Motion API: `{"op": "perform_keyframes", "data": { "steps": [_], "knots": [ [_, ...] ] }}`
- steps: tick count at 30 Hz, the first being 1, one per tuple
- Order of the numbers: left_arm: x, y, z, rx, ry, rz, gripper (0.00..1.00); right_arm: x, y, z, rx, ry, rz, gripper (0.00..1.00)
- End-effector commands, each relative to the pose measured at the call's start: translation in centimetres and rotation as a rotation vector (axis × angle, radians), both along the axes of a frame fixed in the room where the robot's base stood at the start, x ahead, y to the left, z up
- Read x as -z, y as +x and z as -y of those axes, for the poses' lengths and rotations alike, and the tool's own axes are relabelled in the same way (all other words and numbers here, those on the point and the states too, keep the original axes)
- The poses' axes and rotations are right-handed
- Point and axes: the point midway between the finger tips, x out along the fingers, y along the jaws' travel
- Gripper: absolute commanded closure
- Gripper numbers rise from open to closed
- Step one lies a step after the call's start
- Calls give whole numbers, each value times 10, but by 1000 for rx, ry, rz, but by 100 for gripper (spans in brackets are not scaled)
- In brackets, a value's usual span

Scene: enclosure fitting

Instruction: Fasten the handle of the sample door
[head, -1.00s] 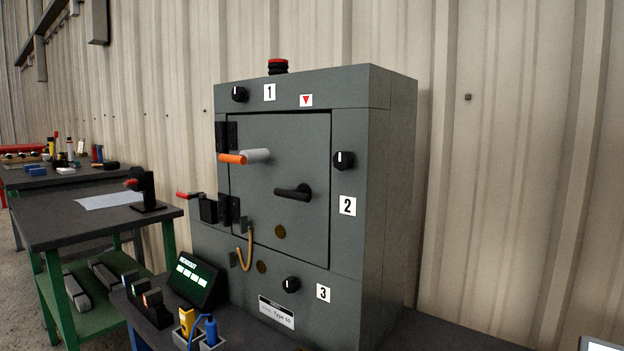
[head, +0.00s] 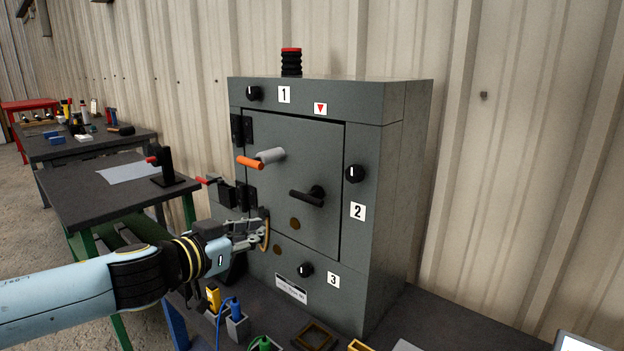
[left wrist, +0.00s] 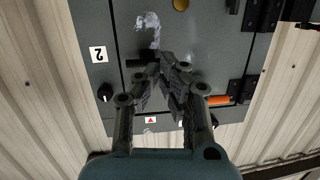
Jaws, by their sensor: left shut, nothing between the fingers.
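The grey cabinet's front door (head: 290,140) looks shut in its frame. Its black lever handle (head: 306,197) points left, roughly level, from a pivot near the door's right edge. My left gripper (head: 262,231) is shut and empty, in front of the cabinet at the door's lower left, beside a tan looped strap (head: 266,236). I cannot tell whether it touches the strap. In the left wrist view, which is upside down, my closed fingers (left wrist: 160,68) appear over the door, partly covering a dark bar (left wrist: 137,63) that looks like the handle. My right gripper is out of view.
An orange-tipped grip (head: 250,163) and a grey peg (head: 270,155) stick out from the door's left. Black knobs (head: 354,173) sit around it. On the bench stand yellow and blue connectors (head: 213,298) and a square brown frame (head: 315,338). Side tables stand left.

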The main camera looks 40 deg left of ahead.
Motion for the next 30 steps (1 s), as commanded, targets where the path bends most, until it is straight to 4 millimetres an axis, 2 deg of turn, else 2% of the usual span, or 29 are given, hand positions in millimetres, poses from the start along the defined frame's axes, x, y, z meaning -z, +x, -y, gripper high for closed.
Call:
{"op": "perform_keyframes", "data": {
  "steps": [1, 3, 7, 20, 30],
  "knots": [
    [-39, 3, 13, 36, -11, 49, 100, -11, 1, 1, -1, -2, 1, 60],
    [-71, 4, 28, 73, -32, 98, 100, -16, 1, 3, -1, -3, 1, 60],
    [-101, 4, 43, 110, -55, 143, 100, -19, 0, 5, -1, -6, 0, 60],
    [-104, 5, 45, 113, -61, 150, 100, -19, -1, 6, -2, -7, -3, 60],
    [-104, 34, 47, 111, -66, 154, 100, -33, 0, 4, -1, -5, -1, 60]
  ]
}}
